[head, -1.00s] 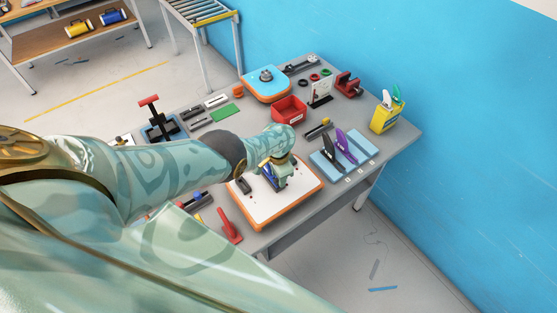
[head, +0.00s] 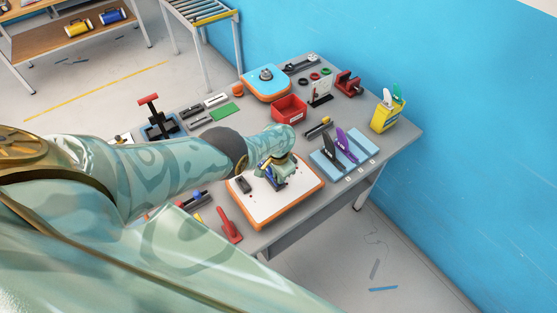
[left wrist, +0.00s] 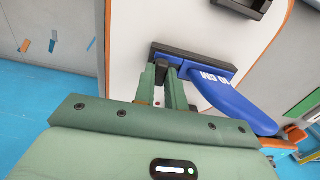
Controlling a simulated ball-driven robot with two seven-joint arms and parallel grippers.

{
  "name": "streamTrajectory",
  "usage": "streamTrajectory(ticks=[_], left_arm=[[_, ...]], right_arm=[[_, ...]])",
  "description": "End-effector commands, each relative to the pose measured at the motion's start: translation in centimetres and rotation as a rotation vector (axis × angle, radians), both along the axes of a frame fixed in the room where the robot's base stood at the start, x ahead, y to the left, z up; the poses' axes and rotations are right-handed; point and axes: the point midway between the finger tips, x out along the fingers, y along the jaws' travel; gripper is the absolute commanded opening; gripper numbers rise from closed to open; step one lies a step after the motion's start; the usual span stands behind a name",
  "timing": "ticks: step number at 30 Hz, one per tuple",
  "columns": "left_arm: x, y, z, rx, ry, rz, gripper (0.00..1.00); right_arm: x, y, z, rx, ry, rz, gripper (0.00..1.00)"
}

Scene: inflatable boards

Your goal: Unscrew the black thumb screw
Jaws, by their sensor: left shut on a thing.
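The white board with an orange edge (head: 262,212) lies on the grey table, and it also fills the upper middle of the left wrist view (left wrist: 128,35). A blue lever-like part (left wrist: 232,104) with white lettering is fixed along a black bar (left wrist: 205,66) on it. My left gripper (head: 275,179) is over the board beside this blue part. In the left wrist view its two green fingers (left wrist: 163,82) are shut on a small dark piece, apparently the black thumb screw (left wrist: 164,66), at the bar's end. The fingers hide most of it. My right gripper is out of view.
A black block (head: 244,185) sits on the board. A red handle (head: 228,225) lies just left of it. Blue pads with black and purple pieces (head: 345,150) lie to the right. A red bin (head: 290,107) and a blue-orange unit (head: 265,84) stand behind.

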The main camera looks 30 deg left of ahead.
Motion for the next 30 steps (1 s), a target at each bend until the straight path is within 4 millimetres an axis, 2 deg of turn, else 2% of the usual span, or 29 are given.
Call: streamTrajectory(ticks=[3,12,18,27,30], left_arm=[[-0.03,0.01,-0.02,0.0,0.001,0.12,0.0],[-0.02,0.01,-0.02,0.0,0.001,0.16,0.0],[0.0,0.02,-0.02,0.001,0.0,0.407,0.0],[-0.05,0.02,-0.04,0.001,0.001,0.446,0.0],[0.0,0.02,-0.03,0.001,0.0,0.559,0.0]], right_arm=[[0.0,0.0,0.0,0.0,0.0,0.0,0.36],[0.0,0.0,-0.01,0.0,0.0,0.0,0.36],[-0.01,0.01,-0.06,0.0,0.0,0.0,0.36],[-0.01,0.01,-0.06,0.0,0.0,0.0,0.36],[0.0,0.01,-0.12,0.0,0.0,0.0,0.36]])
